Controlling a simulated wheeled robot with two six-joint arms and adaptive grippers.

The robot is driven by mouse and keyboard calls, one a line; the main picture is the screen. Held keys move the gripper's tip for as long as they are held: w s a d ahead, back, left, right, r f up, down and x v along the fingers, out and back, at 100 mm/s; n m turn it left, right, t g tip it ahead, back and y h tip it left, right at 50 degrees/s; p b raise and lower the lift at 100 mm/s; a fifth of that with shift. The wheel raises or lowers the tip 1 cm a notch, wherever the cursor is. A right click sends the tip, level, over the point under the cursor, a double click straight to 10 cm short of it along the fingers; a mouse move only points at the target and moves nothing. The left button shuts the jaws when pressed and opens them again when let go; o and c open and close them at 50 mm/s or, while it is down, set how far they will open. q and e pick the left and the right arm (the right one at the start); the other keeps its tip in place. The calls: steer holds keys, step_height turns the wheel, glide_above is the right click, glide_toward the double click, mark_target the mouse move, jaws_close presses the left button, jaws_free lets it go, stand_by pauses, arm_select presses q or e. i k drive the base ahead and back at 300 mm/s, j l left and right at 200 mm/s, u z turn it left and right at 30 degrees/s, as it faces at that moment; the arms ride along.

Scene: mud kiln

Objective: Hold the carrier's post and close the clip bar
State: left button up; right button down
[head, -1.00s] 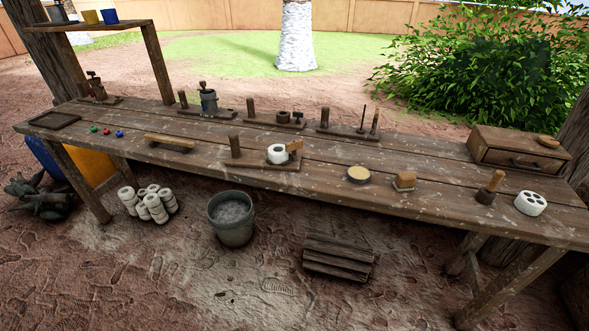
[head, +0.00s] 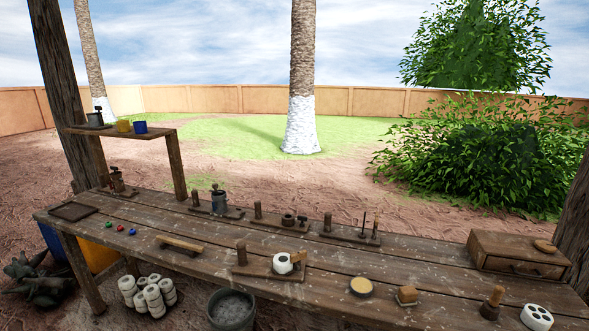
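In the head view, a wooden carrier (head: 252,270) lies near the front middle of the bench. An upright post (head: 241,253) stands at its left end. A white round piece with a dark hole (head: 282,263) sits on its right half. A small light-brown wooden piece, possibly the clip bar (head: 299,257), stands beside the white piece at the right. It is too small to tell how far open it is. Similar boards with posts stand behind, one bearing a dark ring (head: 288,219). Neither of my grippers is in view.
The long wooden bench (head: 205,279) also bears a wooden handle bar (head: 180,244), a round yellowish-topped tin (head: 361,287), a block (head: 407,295), a white holed disc (head: 537,317) and a drawer box (head: 518,256). A grey bucket (head: 232,309) stands below.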

mark_target(296, 256)
steer(key=i+j+z, duration=0.2)
steer(key=i+j, duration=0.2)
steer(key=i+j+z, duration=0.2)
steer(key=i+j, duration=0.2)
steer(key=i+j+z, duration=0.2)
steer(key=i+j, duration=0.15)
steer(key=j, duration=0.3)
